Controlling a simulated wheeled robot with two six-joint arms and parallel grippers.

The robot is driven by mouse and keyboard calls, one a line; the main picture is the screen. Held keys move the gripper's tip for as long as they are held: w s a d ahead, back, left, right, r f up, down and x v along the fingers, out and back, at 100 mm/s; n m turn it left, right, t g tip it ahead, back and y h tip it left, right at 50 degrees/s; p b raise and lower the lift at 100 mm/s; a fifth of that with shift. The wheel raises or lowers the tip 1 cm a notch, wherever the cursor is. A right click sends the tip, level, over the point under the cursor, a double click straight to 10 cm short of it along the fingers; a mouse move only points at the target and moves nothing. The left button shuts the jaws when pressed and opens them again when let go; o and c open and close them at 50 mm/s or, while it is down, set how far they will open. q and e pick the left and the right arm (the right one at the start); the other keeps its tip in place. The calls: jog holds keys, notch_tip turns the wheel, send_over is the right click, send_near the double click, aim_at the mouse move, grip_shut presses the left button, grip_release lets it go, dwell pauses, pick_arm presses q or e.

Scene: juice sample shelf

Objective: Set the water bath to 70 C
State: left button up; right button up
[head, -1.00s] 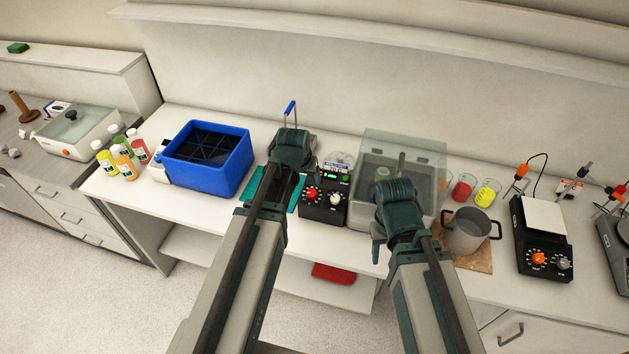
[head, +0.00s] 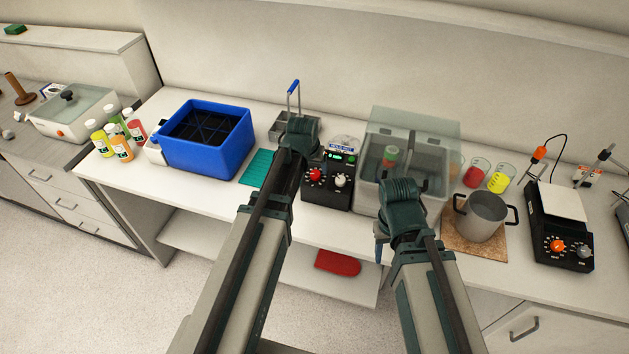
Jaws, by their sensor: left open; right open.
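The water bath is a clear-walled tank (head: 440,135) with a raised transparent lid, at the middle right of the bench. A black control box (head: 327,190) stands against its left side, with a red knob (head: 316,174), a pale knob (head: 340,180) and a small lit green display (head: 335,156). The display's digits are too small to read. My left gripper (head: 299,140) is over the bench at the control box's left edge; its fingers are mostly hidden behind its wrist. My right gripper (head: 381,243) is in front of the tank, open, with nothing seen in it.
A blue bin (head: 238,150) and a teal mat (head: 258,166) lie left of the control box. A steel pot (head: 481,220), beakers and a black hotplate (head: 560,232) stand to the right. Several bottles (head: 122,147) are at the left. A red item (head: 338,263) lies on the lower shelf.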

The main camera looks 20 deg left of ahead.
aim_at(315, 174)
pick_arm(q)
jog(key=b+x, duration=0.3)
jog(key=x, duration=0.1)
jog(key=shift+w+f, duration=0.1)
jog(key=shift+f, duration=0.25)
jog(key=shift+r, duration=0.1)
jog(key=shift+c, duration=0.2)
grip_shut()
